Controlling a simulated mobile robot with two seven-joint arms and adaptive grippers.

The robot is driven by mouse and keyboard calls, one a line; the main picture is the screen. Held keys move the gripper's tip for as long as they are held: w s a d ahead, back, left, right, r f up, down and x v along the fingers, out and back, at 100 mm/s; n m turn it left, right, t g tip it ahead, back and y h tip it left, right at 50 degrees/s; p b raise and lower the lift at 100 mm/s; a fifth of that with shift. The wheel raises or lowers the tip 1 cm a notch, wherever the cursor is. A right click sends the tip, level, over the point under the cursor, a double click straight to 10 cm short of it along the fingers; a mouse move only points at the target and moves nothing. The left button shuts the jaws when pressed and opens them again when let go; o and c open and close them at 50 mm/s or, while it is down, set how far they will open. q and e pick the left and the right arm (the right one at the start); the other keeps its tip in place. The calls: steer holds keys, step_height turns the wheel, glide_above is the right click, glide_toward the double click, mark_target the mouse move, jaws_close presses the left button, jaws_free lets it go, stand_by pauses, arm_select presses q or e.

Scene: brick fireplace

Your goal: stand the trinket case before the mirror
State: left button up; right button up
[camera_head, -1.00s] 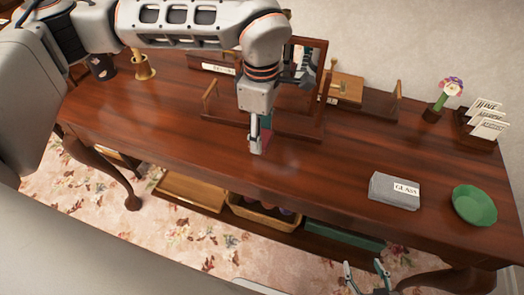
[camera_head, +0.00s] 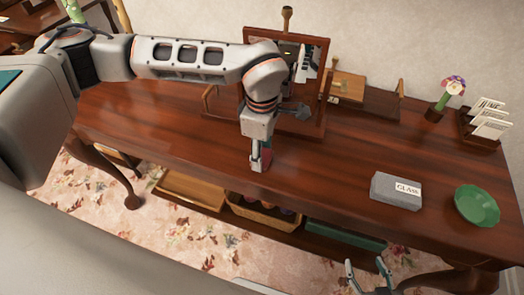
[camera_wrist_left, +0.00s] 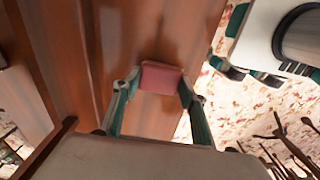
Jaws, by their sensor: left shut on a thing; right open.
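The trinket case is a small pinkish-red box, held between the fingertips of my left gripper (camera_head: 259,164). It shows clearly as a pink block (camera_wrist_left: 161,77) in the left wrist view; in the head view only a sliver shows. The wood-framed mirror (camera_head: 319,82) stands upright at the back of the table, partly behind my left arm. My left gripper points down in front of the mirror, nearer the table's front edge. I cannot tell whether the case touches the tabletop. My right gripper (camera_head: 365,266) is open and empty, low in front of the table.
A grey box (camera_head: 393,192) with a label and a green bowl (camera_head: 477,205) sit on the right of the table (camera_head: 330,180). A flower in a pot (camera_head: 436,113) and a card rack (camera_head: 480,130) stand behind them. The tabletop between mirror and grey box is clear.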

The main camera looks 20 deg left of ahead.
arm_select(q)
steer(key=o, duration=1.1)
steer(key=shift+f, duration=0.15)
step_height(320, 180, up, 12)
steer(key=shift+r+p, duration=0.2)
steer(key=shift+p, duration=0.25)
